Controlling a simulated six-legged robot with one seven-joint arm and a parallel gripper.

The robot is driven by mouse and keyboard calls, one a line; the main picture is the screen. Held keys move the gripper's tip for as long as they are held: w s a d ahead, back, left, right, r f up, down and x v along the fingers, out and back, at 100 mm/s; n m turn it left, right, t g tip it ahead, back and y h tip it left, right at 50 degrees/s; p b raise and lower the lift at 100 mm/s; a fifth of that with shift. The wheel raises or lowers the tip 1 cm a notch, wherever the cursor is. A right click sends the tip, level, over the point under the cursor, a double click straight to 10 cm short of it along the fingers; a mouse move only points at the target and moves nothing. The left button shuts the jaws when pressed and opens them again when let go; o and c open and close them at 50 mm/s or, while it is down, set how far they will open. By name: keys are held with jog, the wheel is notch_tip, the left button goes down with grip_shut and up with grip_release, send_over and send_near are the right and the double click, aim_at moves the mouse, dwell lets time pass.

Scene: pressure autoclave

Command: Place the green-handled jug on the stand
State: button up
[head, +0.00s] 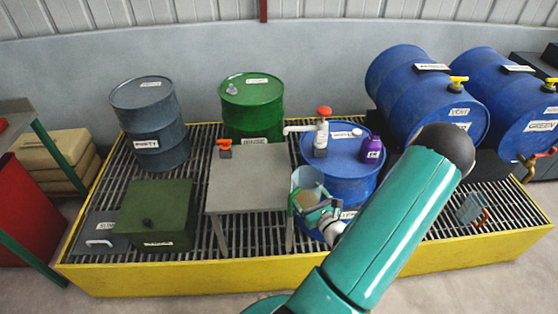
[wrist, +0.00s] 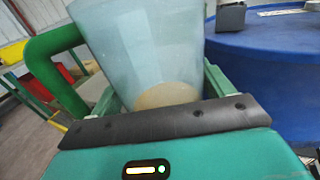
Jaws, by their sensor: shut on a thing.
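The green-handled jug (head: 307,185) is a translucent pale-blue vessel with a tan patch low in it. My gripper (head: 318,212) is shut on it, just right of the stand's front right corner. In the wrist view the jug (wrist: 145,50) fills the upper middle, slightly tilted in the picture, with its green handle (wrist: 58,72) at the left. The stand (head: 250,178) is a grey flat-topped table on thin legs. Its top is clear apart from an orange-handled item at its back left edge. I cannot tell the jug's exact height over the stand top.
A blue drum (head: 348,165) with a white pump (head: 321,130) and a purple bottle (head: 371,149) stands right behind the jug. A green box (head: 155,215) sits left of the stand. Green (head: 252,105) and grey (head: 150,120) drums stand behind. A jug with an orange handle (head: 472,208) is at right.

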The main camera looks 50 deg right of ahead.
jog(key=x, duration=1.5)
jog(key=shift+w+d, duration=0.25)
jog(key=shift+w, duration=0.1)
jog(key=x, duration=0.4)
jog(key=shift+w+d+f, duration=0.1)
jog(key=shift+w+f, duration=0.05)
jog(key=shift+f, duration=0.55)
jog(key=shift+f, duration=0.1)
jog(key=o, duration=1.1)
jog(key=shift+f, duration=0.1)
